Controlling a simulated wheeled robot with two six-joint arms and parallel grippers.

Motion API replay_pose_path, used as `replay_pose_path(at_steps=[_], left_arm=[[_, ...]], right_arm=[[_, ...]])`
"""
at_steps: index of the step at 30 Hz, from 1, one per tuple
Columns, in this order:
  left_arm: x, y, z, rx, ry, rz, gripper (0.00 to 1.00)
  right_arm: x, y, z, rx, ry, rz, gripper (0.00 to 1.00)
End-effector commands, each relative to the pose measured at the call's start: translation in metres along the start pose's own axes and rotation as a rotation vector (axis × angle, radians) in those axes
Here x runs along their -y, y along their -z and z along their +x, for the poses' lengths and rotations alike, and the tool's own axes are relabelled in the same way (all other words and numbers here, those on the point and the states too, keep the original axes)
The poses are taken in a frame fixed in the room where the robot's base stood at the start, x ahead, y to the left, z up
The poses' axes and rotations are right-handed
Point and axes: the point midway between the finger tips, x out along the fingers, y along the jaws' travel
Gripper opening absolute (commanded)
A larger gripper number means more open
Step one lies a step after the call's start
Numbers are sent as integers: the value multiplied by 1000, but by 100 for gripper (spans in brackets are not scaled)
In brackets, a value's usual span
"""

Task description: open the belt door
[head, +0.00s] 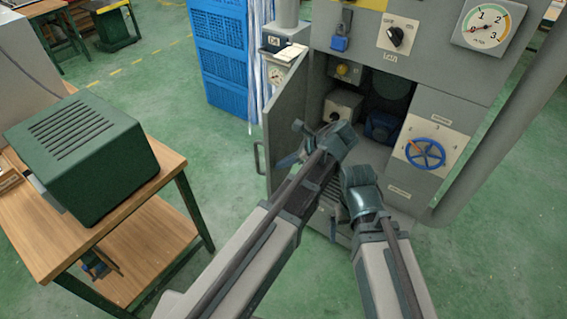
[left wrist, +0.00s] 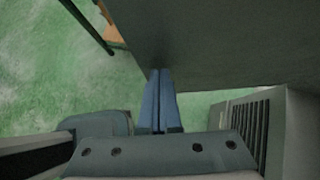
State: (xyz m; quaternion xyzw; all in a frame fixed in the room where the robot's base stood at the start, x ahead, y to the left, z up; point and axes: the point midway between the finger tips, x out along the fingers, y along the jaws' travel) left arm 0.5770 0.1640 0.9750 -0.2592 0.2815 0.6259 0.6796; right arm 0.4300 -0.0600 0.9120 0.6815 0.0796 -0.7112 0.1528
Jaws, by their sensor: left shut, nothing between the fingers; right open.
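The grey belt door (head: 286,116) stands swung open to the left of the machine cabinet in the head view, its handle (head: 259,158) on its outer left edge. The dark compartment (head: 378,95) behind it is exposed. My left gripper (head: 287,160) is shut and empty at the inner side of the door, low on the panel. In the left wrist view its blue fingers (left wrist: 160,98) are together, with their tips by the edge of a dark grey panel (left wrist: 235,45); contact cannot be told. My right gripper (head: 358,184) is in front of the cabinet, its fingers hidden.
A wooden table (head: 160,238) with a green vented box (head: 82,155) stands at the left. Blue crates (head: 220,62) are stacked behind the door. The cabinet carries a blue handwheel (head: 425,153), a black knob (head: 396,36) and a gauge (head: 487,25). Green floor lies between table and door.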

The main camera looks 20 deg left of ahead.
Motion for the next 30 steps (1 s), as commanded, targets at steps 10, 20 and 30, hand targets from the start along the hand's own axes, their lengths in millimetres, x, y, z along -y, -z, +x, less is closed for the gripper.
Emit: replay_pose_path(at_steps=[10, 20, 30], left_arm=[[-5, -52, 53, -2, 132, 130, 0], [10, -90, 90, 0, 170, 171, 0], [10, -92, 92, 0, 171, 171, 0]], right_arm=[[0, 0, 0, 0, 0, 0, 99], [0, 0, 0, 0, 0, 0, 99], [0, 0, 0, 0, 0, 0, 99]])
